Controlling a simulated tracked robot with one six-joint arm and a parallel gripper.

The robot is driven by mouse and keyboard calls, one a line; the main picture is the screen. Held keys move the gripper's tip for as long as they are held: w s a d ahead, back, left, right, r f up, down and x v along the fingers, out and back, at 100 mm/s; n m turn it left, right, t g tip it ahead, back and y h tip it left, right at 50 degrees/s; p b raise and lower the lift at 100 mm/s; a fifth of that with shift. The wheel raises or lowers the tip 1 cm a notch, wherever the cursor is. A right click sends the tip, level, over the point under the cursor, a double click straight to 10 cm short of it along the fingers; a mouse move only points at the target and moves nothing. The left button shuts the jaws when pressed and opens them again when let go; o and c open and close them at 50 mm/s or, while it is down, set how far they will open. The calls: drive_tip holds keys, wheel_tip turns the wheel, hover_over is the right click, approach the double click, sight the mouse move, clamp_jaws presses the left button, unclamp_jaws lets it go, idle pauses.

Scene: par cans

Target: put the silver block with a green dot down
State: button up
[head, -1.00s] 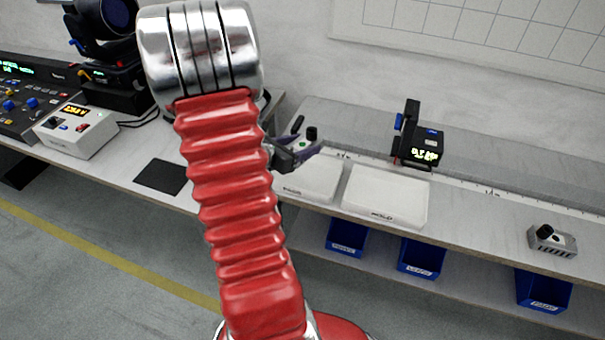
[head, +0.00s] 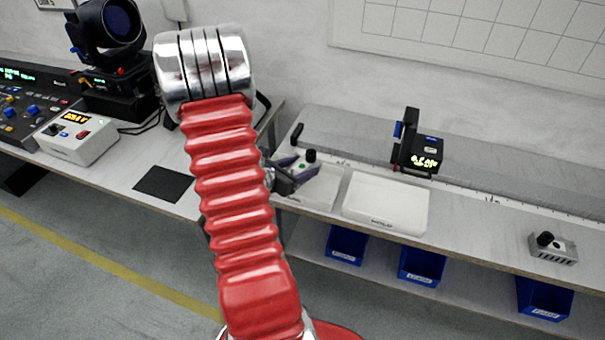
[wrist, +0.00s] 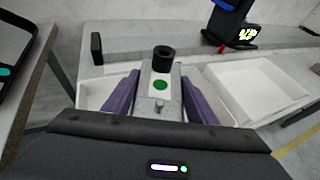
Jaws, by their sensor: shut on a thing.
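The silver block with a green dot (wrist: 159,97) shows in the wrist view between the purple fingers of my gripper (wrist: 160,92). It has a black round knob on top, toward its far end. My gripper is shut on it. In the head view the block (head: 305,165) and my gripper (head: 296,172) are partly hidden behind my red arm. They are over the left white tray (head: 325,203) on the bench. I cannot tell whether the block touches the tray floor.
A second white tray (head: 385,224) stands to the right, empty. Behind it is a black device with a lit display (head: 425,163). Another grey block with a black knob (head: 555,250) sits far right on the bench. Blue bins (head: 421,263) are below. A dark square mat (head: 164,181) lies left.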

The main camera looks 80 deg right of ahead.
drive_tip(key=shift+f, duration=2)
drive_tip(key=shift+f, duration=0.1)
drive_tip(key=o, duration=1.5)
drive_tip(key=shift+w+a, duration=0.1)
drive_tip(key=v, duration=1.1)
drive_tip(key=shift+w+a, duration=0.15)
drive_tip(key=shift+a, duration=0.2)
